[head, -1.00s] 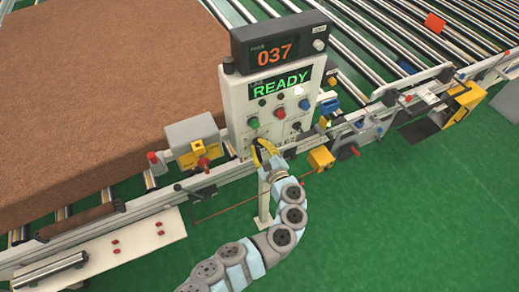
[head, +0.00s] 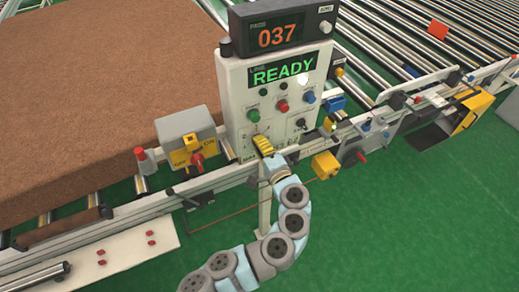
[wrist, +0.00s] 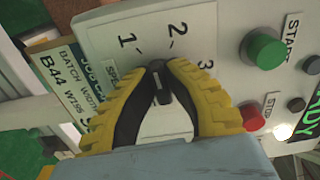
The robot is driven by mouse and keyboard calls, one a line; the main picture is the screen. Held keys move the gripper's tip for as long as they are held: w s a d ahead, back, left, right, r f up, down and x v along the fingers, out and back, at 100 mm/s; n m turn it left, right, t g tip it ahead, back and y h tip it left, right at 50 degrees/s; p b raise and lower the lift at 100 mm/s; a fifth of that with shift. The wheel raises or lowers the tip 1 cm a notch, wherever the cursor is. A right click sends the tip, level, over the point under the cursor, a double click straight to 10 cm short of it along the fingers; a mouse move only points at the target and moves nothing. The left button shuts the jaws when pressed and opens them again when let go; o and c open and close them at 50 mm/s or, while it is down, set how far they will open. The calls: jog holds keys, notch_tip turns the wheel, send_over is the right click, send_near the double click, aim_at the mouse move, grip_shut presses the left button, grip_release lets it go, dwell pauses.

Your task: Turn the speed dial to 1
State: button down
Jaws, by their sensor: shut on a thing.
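The speed dial (wrist: 160,88) is a small dark knob on the pale control panel (wrist: 105,35), with the printed numbers 1, 2 and 3 arcing around it in the wrist view. My gripper (wrist: 163,76) has its yellow and black fingers closed on the knob from both sides. The fingers hide much of the knob and part of the speed label, and I cannot tell clearly which number the pointer faces. In the head view my gripper (head: 263,146) is at the lower part of the panel (head: 232,100), where its fingers cover the dial.
A green start button (wrist: 262,48) and a red stop button (wrist: 250,117) are close to the right finger. A display (head: 283,74) reads READY, below a counter (head: 277,36) showing 037. A grey and yellow switch box (head: 190,140) stands left of the panel.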

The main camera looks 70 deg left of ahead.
jog(key=n+b, duration=0.4)
jog(key=b, duration=0.1)
jog(key=shift+f+n, duration=0.25)
jog(key=shift+n, duration=0.15)
jog(key=shift+a, duration=0.1)
jog(key=c, duration=1.1)
grip_release()
jog(key=shift+r, duration=0.1)
jog(key=d, duration=1.2)
jog(key=shift+w, duration=0.1)
